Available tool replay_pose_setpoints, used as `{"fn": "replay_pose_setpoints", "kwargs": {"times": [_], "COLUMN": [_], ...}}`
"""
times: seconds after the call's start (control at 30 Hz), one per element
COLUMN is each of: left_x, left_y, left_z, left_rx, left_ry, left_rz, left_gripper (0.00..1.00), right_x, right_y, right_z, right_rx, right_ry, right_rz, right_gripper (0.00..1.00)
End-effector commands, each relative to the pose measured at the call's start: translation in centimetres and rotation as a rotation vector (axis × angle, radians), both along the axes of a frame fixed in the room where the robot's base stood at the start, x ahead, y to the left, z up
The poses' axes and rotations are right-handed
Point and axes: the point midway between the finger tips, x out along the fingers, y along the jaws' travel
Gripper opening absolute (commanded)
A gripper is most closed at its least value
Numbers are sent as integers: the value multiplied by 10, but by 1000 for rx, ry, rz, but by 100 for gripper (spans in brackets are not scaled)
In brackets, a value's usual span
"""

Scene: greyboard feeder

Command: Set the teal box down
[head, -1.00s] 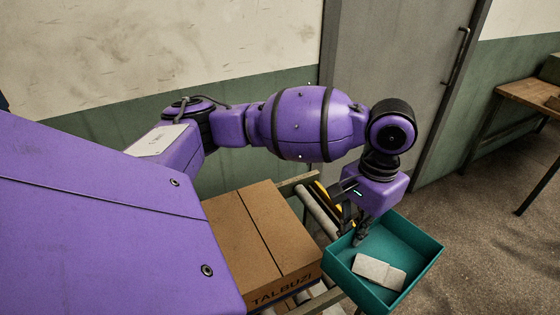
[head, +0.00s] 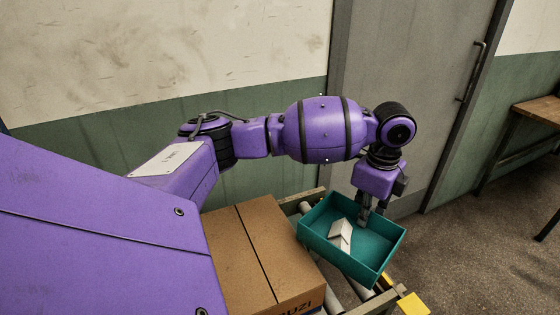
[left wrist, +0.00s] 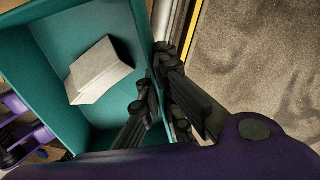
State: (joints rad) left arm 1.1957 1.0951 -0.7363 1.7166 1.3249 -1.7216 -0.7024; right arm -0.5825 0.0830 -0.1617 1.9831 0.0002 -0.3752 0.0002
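The teal box (head: 337,259) is an open tray over the roller conveyor, right beside the cardboard carton. My left gripper (head: 366,212) points down at its far right side. In the left wrist view, the gripper (left wrist: 160,92) has one finger inside the teal box (left wrist: 55,30) and one outside, shut on its wall. A pale, angled piece (head: 341,234) lies inside the box; it also shows in the left wrist view (left wrist: 98,70). I cannot tell whether the box's underside touches the rollers. My right gripper is not in view.
A brown carton (head: 262,262) sits on the conveyor to the left, very close to the box. Conveyor rollers (head: 335,290) show in front, with a yellow part (head: 413,304) at the rail's end. A grey door (head: 425,90) stands behind; a wooden table (head: 540,110) is at the right.

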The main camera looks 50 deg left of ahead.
Motion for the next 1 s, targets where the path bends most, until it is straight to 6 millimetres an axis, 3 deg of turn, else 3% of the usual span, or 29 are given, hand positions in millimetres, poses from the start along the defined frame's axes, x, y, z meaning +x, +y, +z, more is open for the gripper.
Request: {"fn": "replay_pose_setpoints", "kwargs": {"times": [0.4,0.67,1.0], "left_x": [32,35,34], "left_y": [25,27,27], "left_z": [-43,-47,-94], "left_rx": [-20,-21,-22], "left_ry": [7,3,5], "left_rz": [-380,-417,-415], "left_gripper": [0,0,0], "right_x": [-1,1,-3], "right_y": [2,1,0], "right_z": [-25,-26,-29], "right_rx": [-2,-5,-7], "right_ry": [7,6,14], "right_rz": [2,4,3], "right_gripper": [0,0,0]}}
